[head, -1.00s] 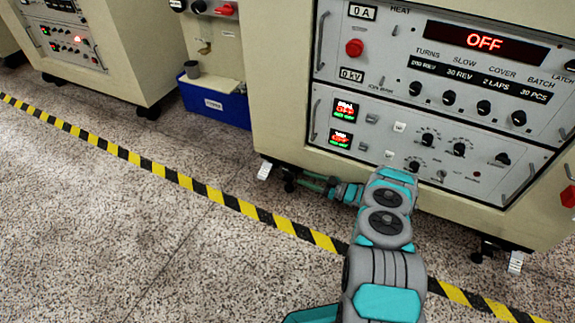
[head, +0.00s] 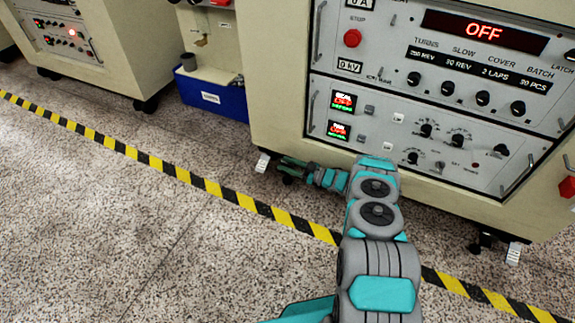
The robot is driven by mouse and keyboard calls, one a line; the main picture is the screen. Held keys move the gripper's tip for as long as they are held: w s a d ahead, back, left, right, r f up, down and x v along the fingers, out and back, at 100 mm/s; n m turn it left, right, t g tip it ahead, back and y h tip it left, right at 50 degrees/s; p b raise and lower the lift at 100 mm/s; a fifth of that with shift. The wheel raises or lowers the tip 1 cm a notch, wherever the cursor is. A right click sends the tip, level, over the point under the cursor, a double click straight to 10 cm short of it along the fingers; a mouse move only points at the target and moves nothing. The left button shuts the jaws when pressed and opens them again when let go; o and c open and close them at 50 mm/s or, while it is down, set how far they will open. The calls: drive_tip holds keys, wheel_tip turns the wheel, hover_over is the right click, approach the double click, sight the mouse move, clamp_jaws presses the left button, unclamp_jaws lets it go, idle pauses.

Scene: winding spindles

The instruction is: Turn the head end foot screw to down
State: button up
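The machine cabinet (head: 275,80) stands on low feet. Under its left front corner is a dark foot (head: 287,179) beside a white tag (head: 263,162). Another foot (head: 474,247) with a white tag (head: 513,253) is under the right part. I cannot read which is the head end. My gripper (head: 288,168) is low at the left foot, its greenish fingers pointing left. The fingers overlap the foot in the picture. Whether they touch or grip the screw is too small and dark to tell.
The control panel (head: 400,155) above reads OFF. A blue bin (head: 213,98) stands left of the cabinet. A yellow and black floor stripe (head: 195,181) runs under my arm. The speckled floor in front is clear.

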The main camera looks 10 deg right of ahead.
clamp_jaws()
